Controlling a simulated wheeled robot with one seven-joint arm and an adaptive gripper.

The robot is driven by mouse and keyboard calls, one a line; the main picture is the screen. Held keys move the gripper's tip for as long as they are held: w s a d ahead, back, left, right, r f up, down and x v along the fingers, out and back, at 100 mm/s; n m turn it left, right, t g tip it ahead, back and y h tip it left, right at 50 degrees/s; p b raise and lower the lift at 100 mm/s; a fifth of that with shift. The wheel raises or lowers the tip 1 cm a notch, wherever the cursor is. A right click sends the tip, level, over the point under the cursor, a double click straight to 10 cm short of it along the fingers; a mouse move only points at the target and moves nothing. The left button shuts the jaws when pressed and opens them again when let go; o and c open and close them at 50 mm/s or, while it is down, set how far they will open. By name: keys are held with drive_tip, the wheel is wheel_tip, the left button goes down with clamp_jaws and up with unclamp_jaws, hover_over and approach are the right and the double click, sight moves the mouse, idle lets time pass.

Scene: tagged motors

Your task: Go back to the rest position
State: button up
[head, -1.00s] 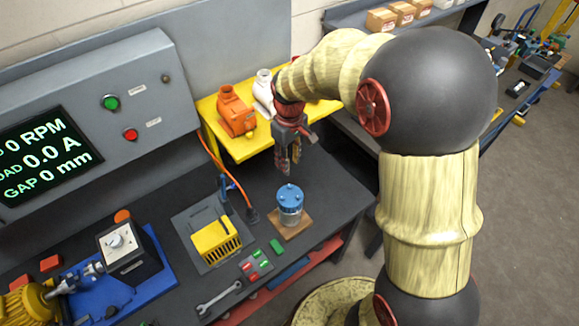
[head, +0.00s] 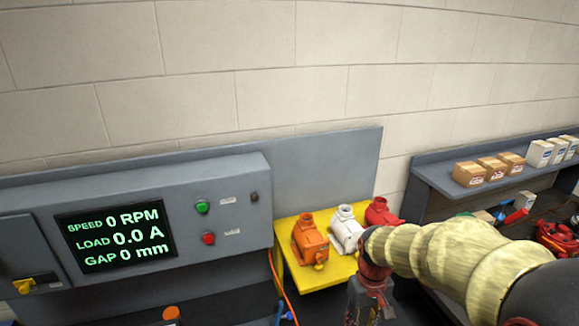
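My arm comes in from the right edge in the head view, and my gripper (head: 367,303) hangs at the bottom edge, in front of the yellow shelf (head: 312,275). Its fingertips are cut off by the frame, so I cannot see whether it is open or shut or holds anything. On the shelf stand an orange motor (head: 309,243), a white motor (head: 346,231) and a red motor (head: 380,213). My wrist partly covers the red one.
A grey control panel (head: 235,190) at left has a screen (head: 115,237) reading 0 RPM, 0.0 A and 0 mm. Cardboard boxes (head: 468,174) and white containers (head: 540,152) stand on a grey shelf at right. The wall behind is bare. Most of the bench top is out of view.

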drive_tip(key=s+m+t+b, duration=0.2)
drive_tip(key=s+t+b, duration=0.4)
drive_tip(key=s+b, duration=1)
drive_tip(key=shift+s+d+f, duration=0.15)
drive_tip(key=shift+s+f, duration=0.05)
drive_tip(key=shift+s, duration=0.05)
